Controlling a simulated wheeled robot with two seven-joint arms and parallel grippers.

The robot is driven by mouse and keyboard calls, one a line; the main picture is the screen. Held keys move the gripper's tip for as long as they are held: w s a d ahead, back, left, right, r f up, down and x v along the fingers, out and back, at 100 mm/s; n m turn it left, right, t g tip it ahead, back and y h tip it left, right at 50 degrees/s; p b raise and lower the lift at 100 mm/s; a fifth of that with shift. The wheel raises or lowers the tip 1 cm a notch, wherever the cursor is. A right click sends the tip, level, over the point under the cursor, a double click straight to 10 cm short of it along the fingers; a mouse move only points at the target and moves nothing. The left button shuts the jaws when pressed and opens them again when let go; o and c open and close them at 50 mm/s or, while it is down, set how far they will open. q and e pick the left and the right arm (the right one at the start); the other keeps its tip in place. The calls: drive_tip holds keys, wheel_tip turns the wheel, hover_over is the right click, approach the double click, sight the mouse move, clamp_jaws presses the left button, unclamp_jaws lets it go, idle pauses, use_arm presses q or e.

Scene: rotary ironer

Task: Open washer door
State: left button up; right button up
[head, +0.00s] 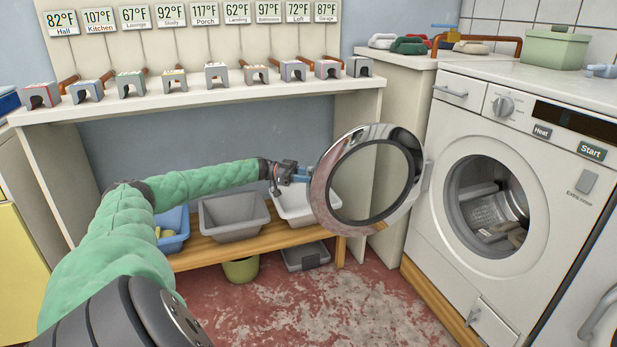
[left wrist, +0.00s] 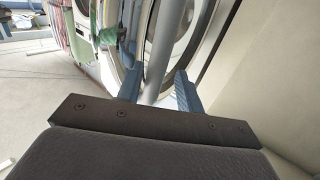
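The washer (head: 500,170) stands at the right in the head view, and its drum opening (head: 490,205) is uncovered. Its round chrome-rimmed door (head: 373,180) is swung wide open to the left, well away from the opening. My left gripper (head: 303,174) is at the door's left outer rim. In the left wrist view, the blue fingers (left wrist: 158,88) are spread on either side of a grey bar (left wrist: 160,45) at the door, with visible gaps. Some of the contact is hidden in the head view. My right gripper is in neither view.
A shelf (head: 220,100) with several small arches runs along the back wall. Under it, a wooden bench (head: 215,253) holds blue, grey and white tubs (head: 233,217). A green bin (head: 241,270) stands on the floor. The red floor (head: 350,305) before the washer is clear.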

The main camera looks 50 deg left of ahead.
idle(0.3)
use_arm(q)
drive_tip(key=p+v, duration=0.1)
drive_tip(key=v, duration=0.7)
drive_tip(key=shift+p, duration=0.35)
drive_tip(key=shift+d, duration=0.1)
